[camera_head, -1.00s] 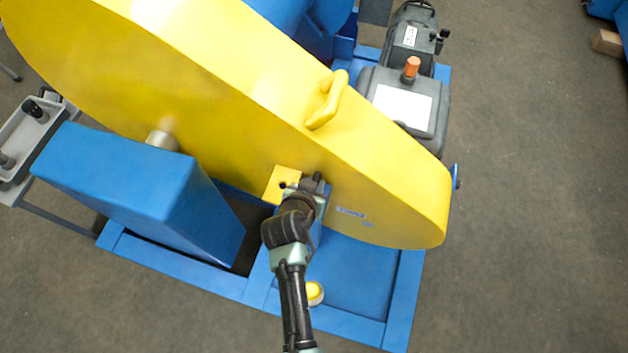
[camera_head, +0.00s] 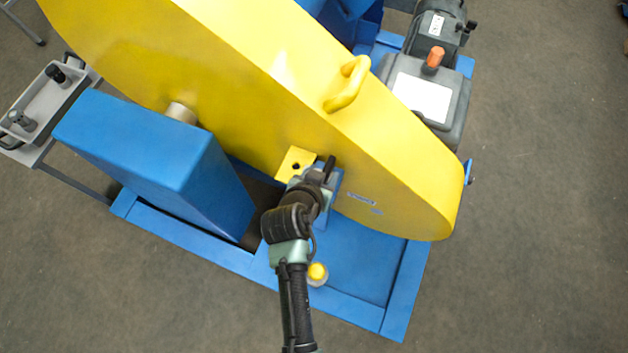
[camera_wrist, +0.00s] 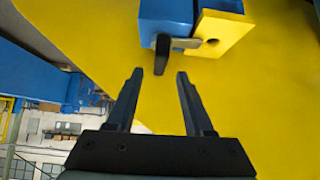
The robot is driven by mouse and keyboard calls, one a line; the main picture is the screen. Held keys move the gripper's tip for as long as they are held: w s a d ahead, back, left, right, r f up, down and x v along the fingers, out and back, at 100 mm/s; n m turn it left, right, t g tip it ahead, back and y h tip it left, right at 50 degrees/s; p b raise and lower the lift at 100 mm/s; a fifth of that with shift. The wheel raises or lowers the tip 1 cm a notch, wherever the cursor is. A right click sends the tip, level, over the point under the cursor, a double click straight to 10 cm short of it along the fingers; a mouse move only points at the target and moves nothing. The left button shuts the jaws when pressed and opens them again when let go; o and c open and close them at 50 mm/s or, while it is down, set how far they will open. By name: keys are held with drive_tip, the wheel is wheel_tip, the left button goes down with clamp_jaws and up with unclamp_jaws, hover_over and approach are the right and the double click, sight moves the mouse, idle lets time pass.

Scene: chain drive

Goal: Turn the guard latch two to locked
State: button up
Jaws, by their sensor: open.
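The yellow guard (camera_head: 230,90) stands closed over the drive. In the wrist view a latch with a short grey arm (camera_wrist: 186,43) and a dark knob (camera_wrist: 162,54) sits at a blue block (camera_wrist: 165,14), beside a yellow tab (camera_wrist: 224,33) with a round hole. The grey arm lies across the block's lower edge toward the tab; the knob hangs at its left end. My gripper (camera_wrist: 159,76) is open and empty, its fingertips just short of the knob and apart from it. In the head view my gripper (camera_head: 322,176) is by the tab (camera_head: 294,160) and partly hides the latch.
A yellow handle (camera_head: 348,85) sticks up from the guard. A blue housing (camera_head: 140,150) stands left of my arm, and a yellow button (camera_head: 317,272) is on the blue base frame (camera_head: 350,318). A grey motor unit (camera_head: 440,95) is behind; floor at right is clear.

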drive_tip(key=p+v, duration=0.1)
drive_tip(key=v, duration=0.7)
drive_tip(key=shift+r, duration=0.1)
